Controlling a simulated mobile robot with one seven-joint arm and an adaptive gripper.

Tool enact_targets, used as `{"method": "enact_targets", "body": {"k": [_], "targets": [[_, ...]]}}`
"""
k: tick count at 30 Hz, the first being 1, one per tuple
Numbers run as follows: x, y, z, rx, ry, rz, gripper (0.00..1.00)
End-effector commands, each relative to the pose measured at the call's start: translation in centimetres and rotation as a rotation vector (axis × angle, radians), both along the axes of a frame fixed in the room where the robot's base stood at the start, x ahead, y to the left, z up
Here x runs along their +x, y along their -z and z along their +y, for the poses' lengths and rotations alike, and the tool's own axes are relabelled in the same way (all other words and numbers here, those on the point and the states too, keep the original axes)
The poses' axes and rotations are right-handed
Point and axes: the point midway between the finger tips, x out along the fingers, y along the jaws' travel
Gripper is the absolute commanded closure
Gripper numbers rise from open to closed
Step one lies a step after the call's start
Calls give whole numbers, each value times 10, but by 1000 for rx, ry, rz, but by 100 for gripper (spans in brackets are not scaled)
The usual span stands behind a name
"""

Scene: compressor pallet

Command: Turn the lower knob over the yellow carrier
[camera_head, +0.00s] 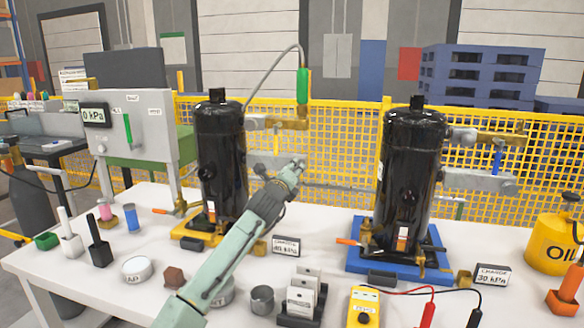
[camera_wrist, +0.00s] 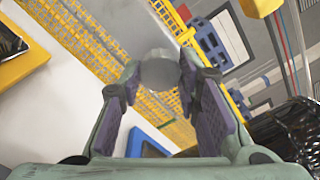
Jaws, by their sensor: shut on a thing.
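The yellow carrier (camera_head: 190,239) stands on the white table under the left black compressor (camera_head: 221,160). At the compressor's right, a grey lower fitting (camera_head: 262,160) sticks out above the carrier's level, with the lower knob at its end. In the head view my gripper (camera_head: 296,166) reaches up to that end and largely covers the knob. In the wrist view a round grey knob (camera_wrist: 160,69) sits between the fingertips of my gripper (camera_wrist: 163,80), and the fingers are shut on it. Any mark showing how far the knob is turned cannot be made out.
An upper brass fitting (camera_head: 290,123) with a green-ended hose (camera_head: 302,86) is just above my gripper. A second compressor (camera_head: 411,180) on a blue carrier (camera_head: 355,262) stands to the right. Yellow mesh fencing (camera_head: 330,150) runs behind. Cups, blocks and a yellow meter (camera_head: 364,308) occupy the table front.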

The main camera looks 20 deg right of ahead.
Motion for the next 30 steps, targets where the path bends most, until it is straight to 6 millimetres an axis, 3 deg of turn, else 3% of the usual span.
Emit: {"method": "enact_targets", "body": {"k": [15, 30], "targets": [[0, -1, 0, 285, 1, -190, 97], [0, 1, 0, 336, 0, -226, 97]]}}
